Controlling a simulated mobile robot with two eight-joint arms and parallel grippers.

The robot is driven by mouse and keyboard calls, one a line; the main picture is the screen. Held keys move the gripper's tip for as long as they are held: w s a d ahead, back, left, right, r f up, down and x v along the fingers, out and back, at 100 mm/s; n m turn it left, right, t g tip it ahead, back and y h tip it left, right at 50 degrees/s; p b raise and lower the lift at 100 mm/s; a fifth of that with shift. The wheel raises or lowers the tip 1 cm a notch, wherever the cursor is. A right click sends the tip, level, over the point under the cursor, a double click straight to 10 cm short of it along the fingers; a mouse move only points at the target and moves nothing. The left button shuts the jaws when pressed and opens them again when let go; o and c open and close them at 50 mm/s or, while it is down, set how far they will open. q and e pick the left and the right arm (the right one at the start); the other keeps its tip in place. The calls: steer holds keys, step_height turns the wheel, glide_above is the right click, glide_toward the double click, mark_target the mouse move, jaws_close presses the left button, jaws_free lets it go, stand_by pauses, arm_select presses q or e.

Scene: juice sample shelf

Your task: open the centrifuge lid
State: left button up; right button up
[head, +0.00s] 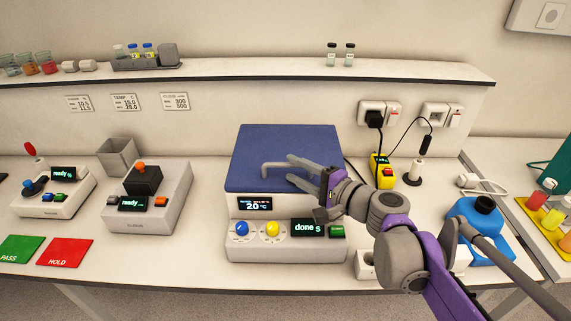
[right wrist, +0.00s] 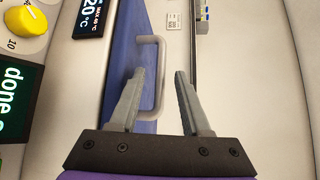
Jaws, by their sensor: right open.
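The centrifuge (head: 285,252) stands in the middle of the bench, with its blue lid (head: 285,143) down. A grey bar handle (head: 277,167) is on the lid; it also shows in the right wrist view (right wrist: 160,75). The front display reads 20 °C and the lower screen (head: 306,228) reads "done". My right gripper (head: 288,168) is open and reaches over the lid from the right. Its fingers are close to the handle. In the right wrist view the handle's bar lies between the fingertips or just beyond them; contact cannot be told. My left gripper is not in view.
A shelf (head: 240,79) runs behind.

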mark_target(288, 166)
steer(key=shift+x, duration=1.9)
jaws_close()
